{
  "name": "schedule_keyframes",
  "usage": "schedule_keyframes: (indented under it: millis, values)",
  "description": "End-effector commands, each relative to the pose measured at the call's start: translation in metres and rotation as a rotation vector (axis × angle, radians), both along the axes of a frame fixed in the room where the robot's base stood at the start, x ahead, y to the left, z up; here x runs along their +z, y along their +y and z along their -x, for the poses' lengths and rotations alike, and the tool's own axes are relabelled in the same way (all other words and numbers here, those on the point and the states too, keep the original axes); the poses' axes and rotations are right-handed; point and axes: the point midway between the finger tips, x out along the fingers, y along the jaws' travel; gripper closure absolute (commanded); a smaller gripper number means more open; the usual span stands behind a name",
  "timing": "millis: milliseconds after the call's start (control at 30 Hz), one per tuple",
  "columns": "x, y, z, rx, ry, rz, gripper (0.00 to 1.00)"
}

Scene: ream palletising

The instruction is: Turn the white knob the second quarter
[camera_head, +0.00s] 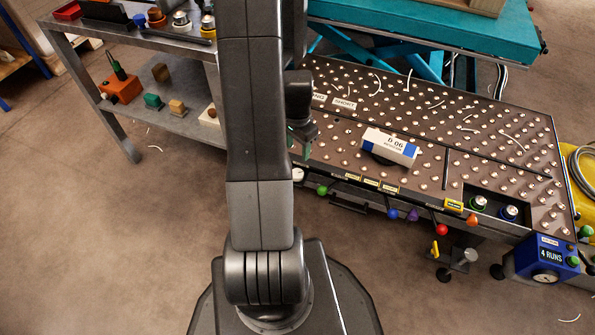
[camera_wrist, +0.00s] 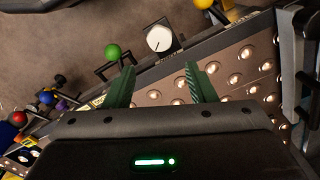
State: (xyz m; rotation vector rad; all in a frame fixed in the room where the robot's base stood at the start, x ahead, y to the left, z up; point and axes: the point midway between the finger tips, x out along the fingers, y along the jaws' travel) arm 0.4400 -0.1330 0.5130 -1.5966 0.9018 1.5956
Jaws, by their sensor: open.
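The white knob (camera_wrist: 159,39) shows in the wrist view as a round white disc with a dark mark, on the front edge of the roller-ball table. In the head view the white knob (camera_head: 298,174) is partly hidden at the edge of my arm. My gripper (camera_wrist: 158,84) has its two green fingers spread apart with nothing between them. The knob lies beyond the fingertips, apart from them. In the head view my gripper (camera_head: 302,148) is largely hidden behind my arm, above the table's left end.
A green ball knob (camera_wrist: 113,51) stands beside the white knob. A white-and-blue ream (camera_head: 389,146) lies on the ball table (camera_head: 480,150). Yellow tags and coloured knobs line the front edge. A grey shelf (camera_head: 190,125) with blocks stands at the left. The floor in front is clear.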

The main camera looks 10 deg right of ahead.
Motion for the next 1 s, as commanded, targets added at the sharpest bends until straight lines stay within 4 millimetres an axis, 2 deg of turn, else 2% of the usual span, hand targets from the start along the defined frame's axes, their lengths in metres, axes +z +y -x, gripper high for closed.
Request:
schedule_keyframes:
  millis: [33,200,400,500,700,967,1000]
  values:
    - [-0.016,0.0,0.001,0.0,0.004,-0.001,0.5]
    - [-0.054,0.0,0.001,0.002,0.005,-0.001,0.5]
    - [-0.091,0.0,0.001,0.002,0.004,0.0,0.5]
    - [-0.103,0.0,0.001,0.003,0.003,-0.001,0.5]
    - [-0.115,0.0,0.0,0.003,0.0,0.0,0.5]
    - [-0.115,0.0,0.0,0.003,0.0,0.0,0.5]
    - [-0.115,0.0,0.0,0.003,0.0,0.0,0.54]
